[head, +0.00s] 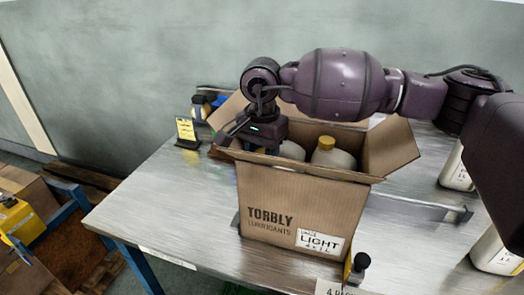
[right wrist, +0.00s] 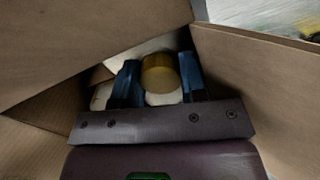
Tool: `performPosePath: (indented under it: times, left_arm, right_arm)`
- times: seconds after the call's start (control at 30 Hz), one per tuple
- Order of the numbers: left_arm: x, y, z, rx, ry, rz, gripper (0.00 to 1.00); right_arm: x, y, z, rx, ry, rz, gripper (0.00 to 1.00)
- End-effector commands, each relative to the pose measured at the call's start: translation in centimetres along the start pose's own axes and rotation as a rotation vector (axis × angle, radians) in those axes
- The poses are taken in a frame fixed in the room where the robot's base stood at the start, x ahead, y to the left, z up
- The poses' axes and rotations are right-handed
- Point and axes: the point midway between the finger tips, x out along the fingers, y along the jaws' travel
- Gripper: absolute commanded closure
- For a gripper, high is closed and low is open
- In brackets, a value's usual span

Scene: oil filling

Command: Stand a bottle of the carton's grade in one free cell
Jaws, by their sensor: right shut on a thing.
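The open cardboard carton (head: 262,210) stands on the metal table, marked TORBLY LUBRICANTS with a LIGHT label (head: 319,242). A pale bottle with a yellow cap (head: 327,150) stands inside at the right. Another pale bottle (head: 292,150) shows partly beside it, close to my right gripper (head: 267,146), which reaches down into the carton's left part. In the right wrist view the blue fingers of my right gripper (right wrist: 159,84) are shut around a bottle with a yellow cap (right wrist: 159,70). The bottle's base and the cell floor are hidden. My left gripper is not in view.
Two white bottles stand at the table's right, one farther back (head: 456,168) and one nearer (head: 494,252). A yellow sign (head: 186,130) stands behind the carton's left. A small black-topped object (head: 358,265) is at the front. The carton's flaps spread outward. The table's left is clear.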

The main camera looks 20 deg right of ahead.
Motion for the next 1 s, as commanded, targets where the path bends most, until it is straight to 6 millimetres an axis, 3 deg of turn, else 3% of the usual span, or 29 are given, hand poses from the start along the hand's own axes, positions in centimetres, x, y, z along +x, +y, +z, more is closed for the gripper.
performPosePath:
  times: [0.03, 0.2, 0.8, 1.0]
  left_arm:
    - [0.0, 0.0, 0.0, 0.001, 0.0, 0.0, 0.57]
    - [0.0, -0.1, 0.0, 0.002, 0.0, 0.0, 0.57]
    - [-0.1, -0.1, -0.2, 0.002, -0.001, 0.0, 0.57]
    - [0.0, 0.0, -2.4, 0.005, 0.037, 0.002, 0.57]
  right_arm:
    - [-0.2, 0.0, 0.0, 0.0, 0.001, -0.003, 0.58]
    - [-0.2, -0.1, 0.0, 0.0, 0.001, -0.005, 0.32]
    - [-0.1, -0.1, 0.0, 0.001, 0.0, -0.006, 0.31]
    - [-3.8, -0.2, 0.1, 0.0, 0.003, -0.012, 0.31]
